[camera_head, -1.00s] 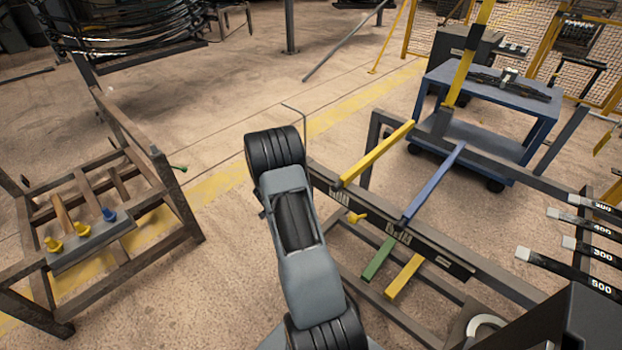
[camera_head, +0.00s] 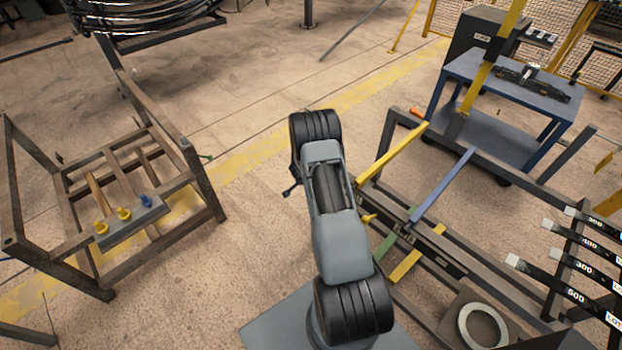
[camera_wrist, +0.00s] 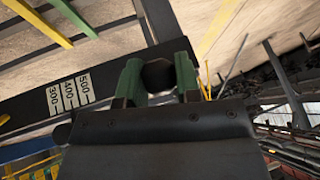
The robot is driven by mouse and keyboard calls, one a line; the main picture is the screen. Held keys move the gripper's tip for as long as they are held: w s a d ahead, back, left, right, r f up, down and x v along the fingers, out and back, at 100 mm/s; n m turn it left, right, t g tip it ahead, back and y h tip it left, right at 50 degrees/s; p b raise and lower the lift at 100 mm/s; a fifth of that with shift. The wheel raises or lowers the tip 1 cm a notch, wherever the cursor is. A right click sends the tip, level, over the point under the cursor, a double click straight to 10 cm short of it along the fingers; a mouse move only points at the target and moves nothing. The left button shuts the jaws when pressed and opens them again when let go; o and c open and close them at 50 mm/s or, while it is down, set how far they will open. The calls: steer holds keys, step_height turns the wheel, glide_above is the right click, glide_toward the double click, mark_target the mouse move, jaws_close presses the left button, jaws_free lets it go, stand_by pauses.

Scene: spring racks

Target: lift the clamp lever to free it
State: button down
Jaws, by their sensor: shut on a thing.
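In the wrist view, the two green fingers of my gripper (camera_wrist: 157,82) stand on either side of a dark rounded piece, the clamp lever (camera_wrist: 157,74) as far as I can tell. They are shut on it, and only its end shows between them. The lever's base and pivot are hidden. A dark beam with a white scale marked 300, 400 and 500 (camera_wrist: 70,95) lies just left of the fingers. In the head view my grey and black arm covers the gripper and the lever.
The rack frame with yellow (camera_head: 396,153) and blue (camera_head: 443,185) bars stands right of my arm. A blue cart (camera_head: 505,92) is behind it. Numbered black bars (camera_head: 560,282) jut in at the right. A brown rack (camera_head: 210,195) stands left, with open floor between.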

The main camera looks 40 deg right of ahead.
steer(key=shift+w+d+r, duration=0.15)
steer(key=shift+d+r, duration=0.1)
steer(key=shift+r, duration=0.05)
steer(key=c, duration=1.1)
jaws_free()
steer(key=shift+d, duration=0.1)
steer(key=shift+o, duration=1.4)
steer(key=shift+a+f, duration=0.15)
steer(key=shift+a, duration=0.05)
steer(key=p+v, duration=0.2)
steer(key=v, duration=1.2)
